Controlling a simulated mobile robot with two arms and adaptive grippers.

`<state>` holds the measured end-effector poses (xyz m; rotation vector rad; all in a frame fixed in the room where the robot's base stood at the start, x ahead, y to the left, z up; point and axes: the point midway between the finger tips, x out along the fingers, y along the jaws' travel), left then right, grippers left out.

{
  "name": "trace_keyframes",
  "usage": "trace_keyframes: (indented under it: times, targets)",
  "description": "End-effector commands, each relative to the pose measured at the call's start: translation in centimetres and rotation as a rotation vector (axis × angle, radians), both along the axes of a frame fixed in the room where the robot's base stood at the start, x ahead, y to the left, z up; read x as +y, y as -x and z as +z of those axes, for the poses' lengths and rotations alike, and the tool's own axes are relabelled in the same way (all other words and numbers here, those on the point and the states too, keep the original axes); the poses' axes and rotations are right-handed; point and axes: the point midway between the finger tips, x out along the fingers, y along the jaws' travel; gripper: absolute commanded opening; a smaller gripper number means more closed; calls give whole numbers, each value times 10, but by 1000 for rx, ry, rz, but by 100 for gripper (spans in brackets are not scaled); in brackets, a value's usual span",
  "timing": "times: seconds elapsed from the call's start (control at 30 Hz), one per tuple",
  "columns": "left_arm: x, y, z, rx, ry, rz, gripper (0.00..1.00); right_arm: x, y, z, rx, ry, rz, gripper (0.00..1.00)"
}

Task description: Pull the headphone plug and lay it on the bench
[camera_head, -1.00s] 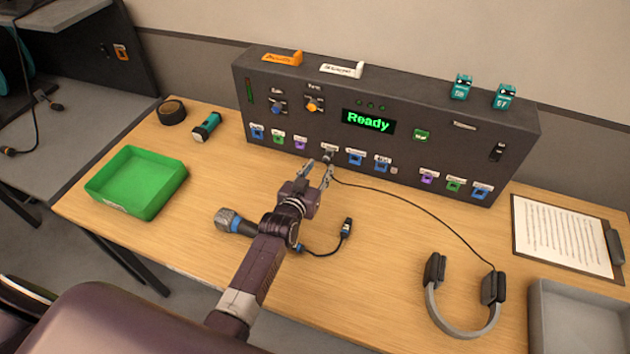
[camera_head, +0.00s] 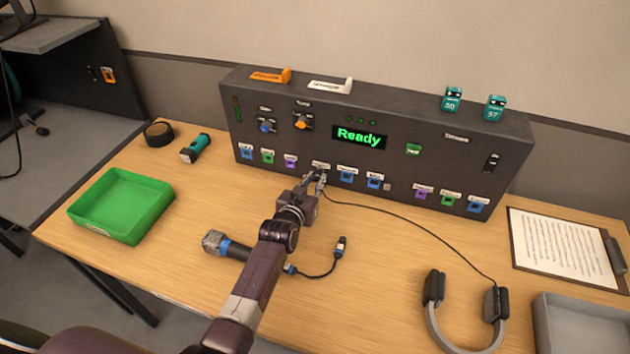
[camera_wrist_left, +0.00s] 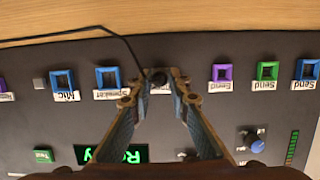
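The headphone plug (camera_wrist_left: 158,80) is dark and sits at a jack in the lower front of the black console (camera_head: 400,142). My left gripper (camera_head: 317,180) is at the console front with its fingertips on either side of the plug. In the left wrist view the gripper (camera_wrist_left: 162,77) has its fingers close around the plug; whether both touch it is not clear. A thin black cable (camera_head: 420,219) runs from the plug to the headphones (camera_head: 434,300) at the front right. The wooden bench (camera_head: 385,265) carries all of this. My right gripper is not in view.
A green tray (camera_head: 163,210) stands at the left. A torch (camera_head: 196,147) and a tape roll (camera_head: 159,133) lie behind it. A microphone (camera_head: 216,243) and a short cable (camera_head: 338,257) lie near my left arm. A clipboard (camera_head: 560,245) and a grey tray (camera_head: 539,325) are at the right.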

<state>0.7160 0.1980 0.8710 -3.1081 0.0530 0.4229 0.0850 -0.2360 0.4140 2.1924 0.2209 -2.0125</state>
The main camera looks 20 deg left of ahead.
Motion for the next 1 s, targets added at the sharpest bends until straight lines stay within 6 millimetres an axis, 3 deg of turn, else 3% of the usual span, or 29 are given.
trace_keyframes:
  times: [0.53, 1.0]
  targets:
    - [0, 3, 0, 1, 0, 0, 0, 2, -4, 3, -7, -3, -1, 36]
    - [1, 26, 1, 1, -1, 0, 0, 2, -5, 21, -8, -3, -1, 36]
